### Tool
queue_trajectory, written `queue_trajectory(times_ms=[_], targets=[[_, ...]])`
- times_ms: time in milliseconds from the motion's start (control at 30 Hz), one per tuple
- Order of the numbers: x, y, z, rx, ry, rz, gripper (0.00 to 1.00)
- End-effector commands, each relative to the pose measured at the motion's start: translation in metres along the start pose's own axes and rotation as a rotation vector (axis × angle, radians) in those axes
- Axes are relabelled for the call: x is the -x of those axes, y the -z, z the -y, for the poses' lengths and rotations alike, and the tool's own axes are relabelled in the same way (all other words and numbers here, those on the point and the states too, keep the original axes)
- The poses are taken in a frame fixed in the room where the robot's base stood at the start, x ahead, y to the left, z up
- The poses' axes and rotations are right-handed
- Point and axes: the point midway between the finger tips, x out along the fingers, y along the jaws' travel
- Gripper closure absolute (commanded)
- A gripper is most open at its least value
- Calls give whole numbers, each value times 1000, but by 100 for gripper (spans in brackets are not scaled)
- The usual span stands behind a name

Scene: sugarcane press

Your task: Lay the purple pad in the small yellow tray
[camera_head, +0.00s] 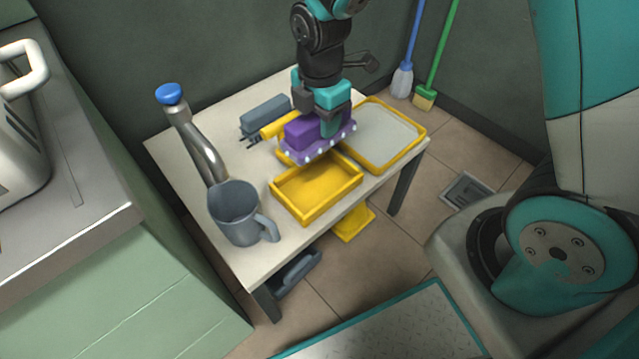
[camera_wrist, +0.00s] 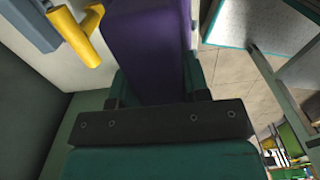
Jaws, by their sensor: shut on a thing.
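The purple pad (camera_head: 304,133) is a block with a wider, pale-dotted base. My gripper (camera_head: 330,117) is shut on it, and the pad appears held over the table, behind the small yellow tray. In the wrist view the pad (camera_wrist: 147,45) fills the space between the jaws (camera_wrist: 155,95). The small yellow tray (camera_head: 318,212) sits near the table's front edge, and its visible floor is empty. The pad overlaps the tray's back rim in the head view; I cannot tell its height above the table.
A larger yellow-rimmed tray (camera_head: 421,130) with a pale floor is at the right. A grey mug (camera_head: 232,215) and a blue-capped metal tube (camera_head: 200,147) stand at the left. A grey-and-yellow tool (camera_head: 264,113) lies behind the pad. A wall (camera_head: 225,45) rises behind the table.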

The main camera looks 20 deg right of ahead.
Motion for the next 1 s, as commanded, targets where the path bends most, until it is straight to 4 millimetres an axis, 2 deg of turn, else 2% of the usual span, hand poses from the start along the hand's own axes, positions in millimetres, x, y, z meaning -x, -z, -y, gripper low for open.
queue_trajectory(times_ms=[33,200,333,433,667,867,1000], targets=[[-22,0,1,-1,6,0,77],[-71,0,1,-2,6,0,77],[-101,0,1,-3,4,0,77],[-115,0,0,-3,2,0,77],[-132,0,0,-4,1,0,77],[-163,0,0,-4,2,0,77],[-164,0,0,-4,-1,0,77]])
